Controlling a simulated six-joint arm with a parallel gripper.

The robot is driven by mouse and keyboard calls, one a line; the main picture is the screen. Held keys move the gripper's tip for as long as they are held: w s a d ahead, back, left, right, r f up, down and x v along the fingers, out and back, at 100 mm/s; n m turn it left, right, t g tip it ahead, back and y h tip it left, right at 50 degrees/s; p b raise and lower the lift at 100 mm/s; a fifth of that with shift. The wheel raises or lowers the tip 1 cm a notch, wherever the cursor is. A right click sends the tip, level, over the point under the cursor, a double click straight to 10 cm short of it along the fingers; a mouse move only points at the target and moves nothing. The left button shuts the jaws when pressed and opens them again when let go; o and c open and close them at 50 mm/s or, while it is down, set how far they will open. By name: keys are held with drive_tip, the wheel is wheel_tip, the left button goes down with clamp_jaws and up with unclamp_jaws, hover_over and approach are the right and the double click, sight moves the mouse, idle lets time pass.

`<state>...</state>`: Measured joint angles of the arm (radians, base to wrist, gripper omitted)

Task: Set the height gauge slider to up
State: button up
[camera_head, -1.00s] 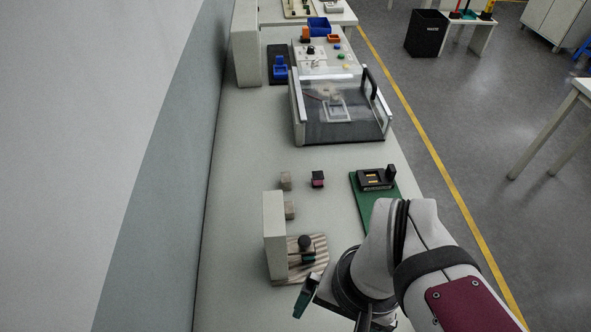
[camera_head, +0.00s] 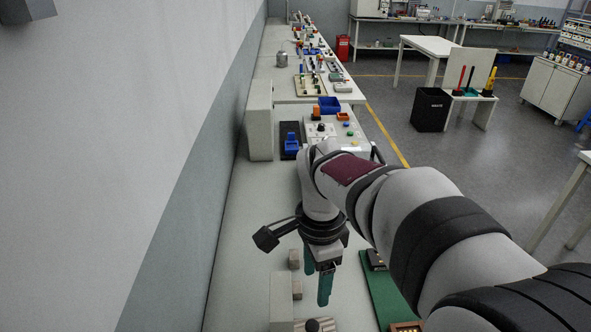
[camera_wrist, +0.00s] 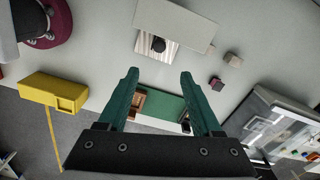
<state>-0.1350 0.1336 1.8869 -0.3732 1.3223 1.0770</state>
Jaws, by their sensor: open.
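A fixture with a pale upright panel (camera_head: 281,300) stands at the bottom of the head view. Beside the panel, a dark round knob (camera_head: 312,325) shows over a striped plate (camera_head: 328,326), cut off by the frame edge. The wrist view shows the panel (camera_wrist: 175,22), knob (camera_wrist: 158,45) and striped plate (camera_wrist: 143,46) beyond the fingertips. I cannot tell for sure that this is the height gauge, nor how high any slider sits. My gripper (camera_head: 317,280), with teal fingers, is open and empty above the bench. Its fingertips also show in the wrist view (camera_wrist: 158,76), apart from the knob.
Small grey blocks (camera_head: 294,259) lie behind the panel. A green board (camera_head: 382,290) lies to the right. A dark reddish block (camera_wrist: 217,84) and a clear-covered box (camera_wrist: 265,112) show in the wrist view. A yellow container (camera_wrist: 55,92) is at its left. Bare bench separates them.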

sight(313, 325)
wheel_tip(313, 325, down, 15)
drive_tip(key=shift+s+r, duration=0.1)
drive_tip(key=shift+r, duration=0.05)
clamp_jaws()
